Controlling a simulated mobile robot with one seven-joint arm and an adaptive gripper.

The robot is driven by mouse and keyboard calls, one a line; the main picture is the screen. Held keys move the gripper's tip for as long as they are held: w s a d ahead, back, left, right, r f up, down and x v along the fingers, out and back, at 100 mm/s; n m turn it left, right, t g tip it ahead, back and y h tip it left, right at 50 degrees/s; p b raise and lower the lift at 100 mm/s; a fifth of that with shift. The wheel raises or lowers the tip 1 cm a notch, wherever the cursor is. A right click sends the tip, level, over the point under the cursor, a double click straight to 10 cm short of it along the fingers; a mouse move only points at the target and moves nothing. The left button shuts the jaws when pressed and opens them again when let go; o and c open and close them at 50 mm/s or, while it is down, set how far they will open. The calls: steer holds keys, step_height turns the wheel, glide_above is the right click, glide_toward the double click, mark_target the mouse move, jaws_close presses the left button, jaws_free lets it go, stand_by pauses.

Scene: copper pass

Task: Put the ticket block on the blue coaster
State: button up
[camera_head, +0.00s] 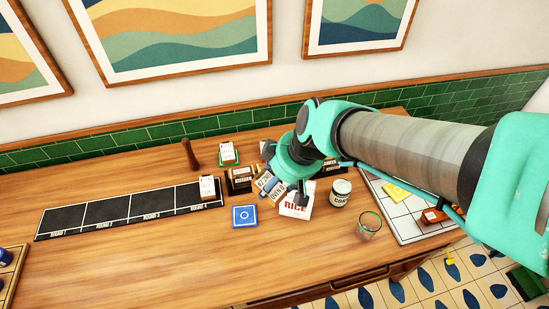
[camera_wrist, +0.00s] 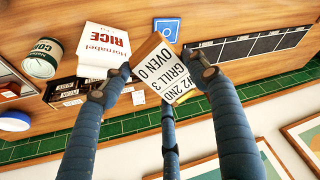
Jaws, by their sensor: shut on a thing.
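My gripper (camera_wrist: 158,72) is shut on a white ticket block (camera_wrist: 178,72) with a wooden side, printed with lines reading "GRILL 3" and "OVEN 0". The block is tilted in the grip. In the head view the held ticket block (camera_head: 267,186) shows above the counter, partly covered by my arm. The blue coaster (camera_head: 244,216) lies flat and bare on the counter, to the left of and nearer than the held block. In the wrist view the blue coaster (camera_wrist: 167,28) shows just beyond the block. The fingertips are partly hidden in the head view.
A rice box (camera_head: 296,207), a can (camera_head: 340,193) and a glass (camera_head: 368,226) stand right of the coaster. A black mat strip (camera_head: 120,208) carries another ticket block (camera_head: 207,187). One more block (camera_head: 227,152) stands at the back. The counter in front of the coaster is clear.

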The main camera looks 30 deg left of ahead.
steer(key=s+d+f+n, duration=0.1)
steer(key=s+d+f, duration=0.15)
steer(key=s, duration=0.65)
step_height(320, 180, down, 15)
steer(key=shift+r+g, duration=0.2)
steer(key=shift+g, duration=0.1)
steer(key=shift+w, duration=0.1)
glide_above(244, 211)
steer(key=d, duration=0.2)
steer(key=shift+x, duration=0.75)
steer(key=shift+d, duration=0.15)
steer(key=shift+f, duration=0.1)
steer(key=shift+f+b, duration=0.55)
steer(key=shift+f, duration=1.15)
steer(key=shift+f+b, duration=0.2)
steer(key=shift+b, duration=0.1)
